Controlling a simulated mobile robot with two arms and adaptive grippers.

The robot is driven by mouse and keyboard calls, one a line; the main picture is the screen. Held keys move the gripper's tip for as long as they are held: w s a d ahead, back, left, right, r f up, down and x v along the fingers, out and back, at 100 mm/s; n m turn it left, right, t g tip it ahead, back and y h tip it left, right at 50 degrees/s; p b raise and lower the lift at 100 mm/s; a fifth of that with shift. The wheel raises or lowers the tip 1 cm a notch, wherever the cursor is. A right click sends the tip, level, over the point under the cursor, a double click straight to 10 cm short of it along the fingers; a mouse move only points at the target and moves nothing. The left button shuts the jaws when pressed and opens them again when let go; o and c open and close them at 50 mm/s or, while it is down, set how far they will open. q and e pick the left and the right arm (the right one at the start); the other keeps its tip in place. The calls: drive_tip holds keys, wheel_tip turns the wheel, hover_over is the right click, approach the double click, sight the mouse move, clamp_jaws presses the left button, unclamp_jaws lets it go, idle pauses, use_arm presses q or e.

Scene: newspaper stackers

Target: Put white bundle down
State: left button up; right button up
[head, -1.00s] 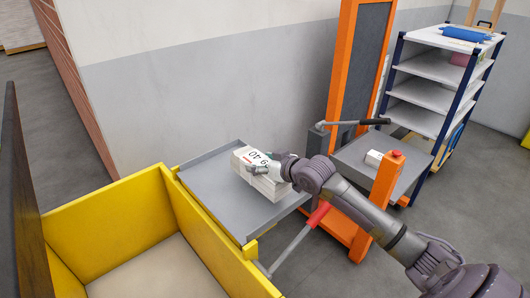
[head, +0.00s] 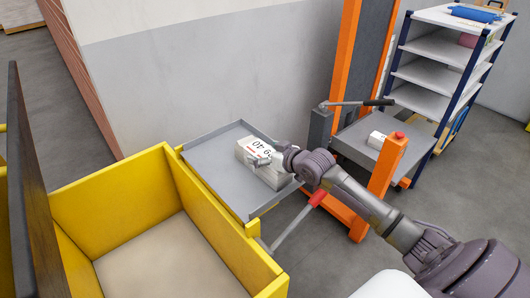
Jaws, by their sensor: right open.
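The white bundle (head: 250,152), with dark printed characters on top, sits on the grey tray (head: 213,158) beside the yellow bin. My right gripper (head: 262,160) is at the bundle's right upper side, with its fingers open. It overlaps part of the bundle, so I cannot tell whether the fingers touch it. The bundle's underside is hidden. My left gripper is not in the head view.
The yellow bin (head: 110,195) with a bare floor is at the lower left. An orange-framed stacker (head: 345,75) and a second grey tray with a small white block (head: 377,138) stand at the right. A shelf (head: 425,72) is behind. A red-tipped lever (head: 317,198) lies below my arm.

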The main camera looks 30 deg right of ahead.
drive_tip(key=shift+s, duration=0.1)
wheel_tip(320, 180, up, 4)
drive_tip(key=b, duration=0.1)
hover_over(277, 180)
drive_tip(key=d, duration=0.3)
drive_tip(key=shift+v, duration=0.85)
drive_tip(key=shift+d, duration=0.15)
